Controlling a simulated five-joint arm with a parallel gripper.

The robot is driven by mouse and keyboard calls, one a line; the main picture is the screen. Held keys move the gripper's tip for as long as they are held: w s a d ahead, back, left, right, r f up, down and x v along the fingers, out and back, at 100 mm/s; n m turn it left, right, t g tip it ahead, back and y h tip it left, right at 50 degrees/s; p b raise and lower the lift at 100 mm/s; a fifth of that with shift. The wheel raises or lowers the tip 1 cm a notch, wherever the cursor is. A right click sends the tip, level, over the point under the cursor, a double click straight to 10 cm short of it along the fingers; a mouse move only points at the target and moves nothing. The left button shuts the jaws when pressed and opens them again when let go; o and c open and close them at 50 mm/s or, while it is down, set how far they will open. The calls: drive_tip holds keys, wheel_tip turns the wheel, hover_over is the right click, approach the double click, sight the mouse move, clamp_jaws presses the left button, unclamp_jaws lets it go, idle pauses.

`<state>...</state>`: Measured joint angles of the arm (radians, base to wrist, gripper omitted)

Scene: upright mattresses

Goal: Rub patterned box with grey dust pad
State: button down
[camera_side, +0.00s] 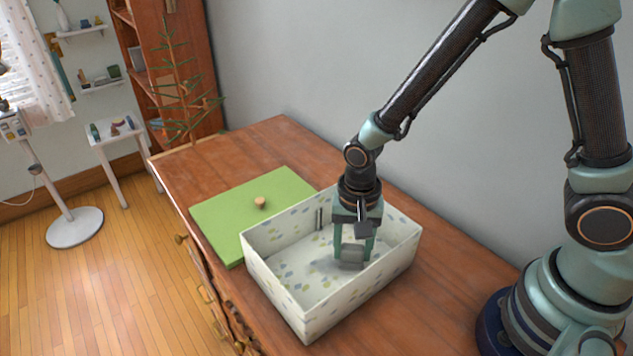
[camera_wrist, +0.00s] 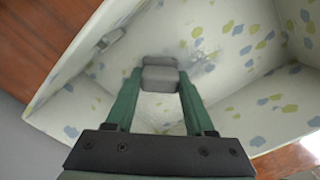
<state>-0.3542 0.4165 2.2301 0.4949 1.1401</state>
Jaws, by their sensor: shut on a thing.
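The patterned box (camera_side: 282,282) is open, white with blue, green and yellow spots, and stands on the wooden dresser top. My gripper (camera_side: 352,250) points down inside the box, towards its right part. It is shut on the grey dust pad (camera_side: 349,258), which is low, near the box floor. I cannot tell for sure if the pad touches the floor. In the wrist view the pad (camera_wrist: 160,76) sits between the green fingers, and a greyish smudge (camera_wrist: 203,68) shows on the box's inside surface to its right. The box floor under the pad is hidden.
A green lid (camera_side: 235,212) with a round wooden knob lies on the dresser top (camera_side: 285,140), left of the box. The box walls rise around my gripper. A small metal piece (camera_side: 319,219) is at the inside of the back wall. A thin tree stands behind the dresser.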

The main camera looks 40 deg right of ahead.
idle(0.3)
drive_tip(key=shift+w+a, duration=0.1)
drive_tip(key=shift+a, duration=1.9)
drive_tip(key=shift+d, duration=0.1)
drive_tip(key=shift+d, duration=2)
drive_tip(key=shift+a, duration=2.1)
